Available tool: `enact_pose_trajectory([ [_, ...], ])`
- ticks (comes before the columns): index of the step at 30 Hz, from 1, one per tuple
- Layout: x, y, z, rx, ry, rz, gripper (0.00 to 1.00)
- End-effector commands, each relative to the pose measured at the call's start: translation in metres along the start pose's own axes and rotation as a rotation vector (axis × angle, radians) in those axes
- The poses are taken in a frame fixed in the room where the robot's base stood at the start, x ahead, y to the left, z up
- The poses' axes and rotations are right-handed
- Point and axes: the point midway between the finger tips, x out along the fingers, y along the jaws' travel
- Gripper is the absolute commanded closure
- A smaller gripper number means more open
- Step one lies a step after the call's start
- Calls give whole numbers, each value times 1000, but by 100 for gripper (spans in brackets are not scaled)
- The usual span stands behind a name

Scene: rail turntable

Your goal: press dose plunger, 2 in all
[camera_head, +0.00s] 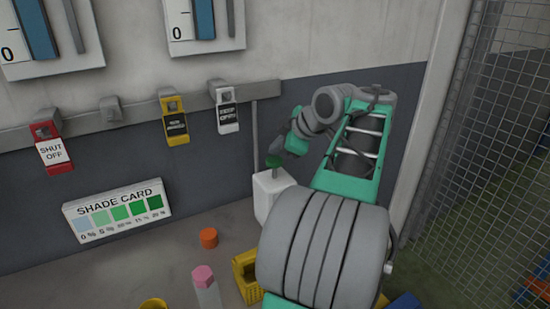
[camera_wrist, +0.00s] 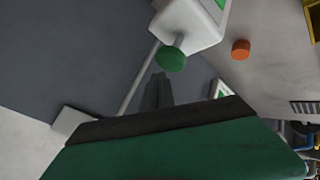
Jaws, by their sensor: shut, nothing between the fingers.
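The dose plunger is a round green knob (camera_wrist: 170,59) on a grey stem, coming out of a white dispenser body (camera_wrist: 190,22). In the head view, the knob (camera_head: 273,160) stands above the white dispenser (camera_head: 267,190), near the back wall. My gripper (camera_wrist: 160,80) is shut and empty. In the wrist view, its dark fingertips appear just beside the green knob's edge; I cannot tell whether they touch it. In the head view, my arm reaches in from the right with its end just above and right of the knob; the fingertips are not clear there.
A shade card (camera_head: 117,211) leans at the wall's foot. An orange cap (camera_head: 208,238), a pink-topped bottle (camera_head: 205,285) and a yellow basket (camera_head: 246,276) stand in front. Red (camera_head: 54,148), yellow (camera_head: 174,118) and white (camera_head: 226,108) tags hang on a wall rail. Wire mesh (camera_head: 480,170) stands right.

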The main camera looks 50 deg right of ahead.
Motion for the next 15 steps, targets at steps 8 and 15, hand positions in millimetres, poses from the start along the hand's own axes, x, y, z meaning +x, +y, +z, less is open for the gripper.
enact_pose_trajectory([
  [8,-13,10,-10,-1,0,1,100],
  [15,-30,22,-22,0,0,1,100],
])
